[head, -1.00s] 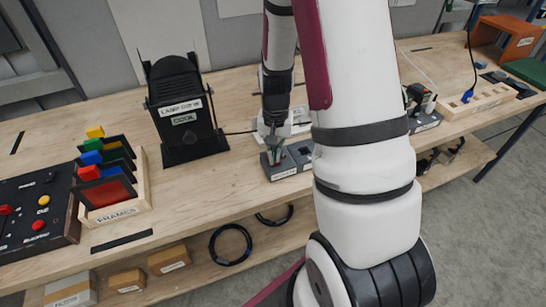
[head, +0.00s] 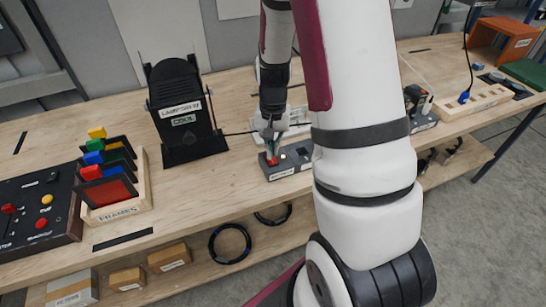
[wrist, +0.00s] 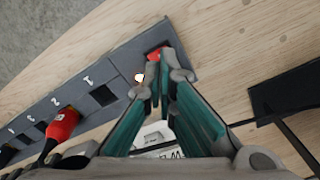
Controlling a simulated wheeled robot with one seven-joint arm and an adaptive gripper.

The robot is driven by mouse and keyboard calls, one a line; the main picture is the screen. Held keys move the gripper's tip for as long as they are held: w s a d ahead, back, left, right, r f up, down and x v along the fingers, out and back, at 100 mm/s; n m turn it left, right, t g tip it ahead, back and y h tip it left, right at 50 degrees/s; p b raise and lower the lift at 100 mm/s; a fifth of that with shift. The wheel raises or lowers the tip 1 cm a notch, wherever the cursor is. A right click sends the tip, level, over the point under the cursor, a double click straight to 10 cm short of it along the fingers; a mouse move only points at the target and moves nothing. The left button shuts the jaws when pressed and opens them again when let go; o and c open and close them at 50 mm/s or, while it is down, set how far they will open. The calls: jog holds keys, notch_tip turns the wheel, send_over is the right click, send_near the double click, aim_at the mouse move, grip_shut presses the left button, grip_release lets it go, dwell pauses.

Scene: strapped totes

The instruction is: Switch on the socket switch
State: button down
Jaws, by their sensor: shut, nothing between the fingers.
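The socket strip is a dark grey bar with numbered sockets, seen in the head view (head: 291,171) and the wrist view (wrist: 70,100). Its red switch (wrist: 155,54) is at the end of the strip. In the head view the red switch (head: 272,161) shows just below my fingertips. A small indicator (wrist: 139,78) beside it glows. My gripper (wrist: 158,76) is shut and empty, its tips at the switch; it also shows in the head view (head: 268,145). I cannot tell whether the tips touch the switch. My arm hides the strip's middle in the head view.
A red plug (wrist: 62,124) sits in the strip. A black lamp housing labelled COOL (head: 180,105) stands left of my gripper. A wooden frame rack (head: 118,211) and a black control panel (head: 38,210) are further left. Bare tabletop lies in front of the lamp.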

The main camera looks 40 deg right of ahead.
jog(key=shift+r+p, duration=0.7)
jog(key=shift+r, duration=1.3)
notch_tip(320, 180, up, 9)
jog(key=n+t, duration=0.1)
jog(key=n, duration=0.1)
send_over(273, 162)
jog(key=a, duration=0.5)
jog(key=s+a+r+n+t, duration=0.2)
jog(key=s+a+r, duration=0.3)
jog(key=s+r, duration=0.3)
jog(key=s+a+r+n+t+b, duration=0.1)
jog(key=s+a+r+n+t, duration=0.1)
jog(key=s+a+r+n, duration=0.3)
notch_tip(273, 162, up, 3)
jog(key=s+a, duration=0.1)
jog(key=s, duration=0.1)
jog(key=shift+s+t, duration=0.3)
jog(key=shift+s, duration=0.05)
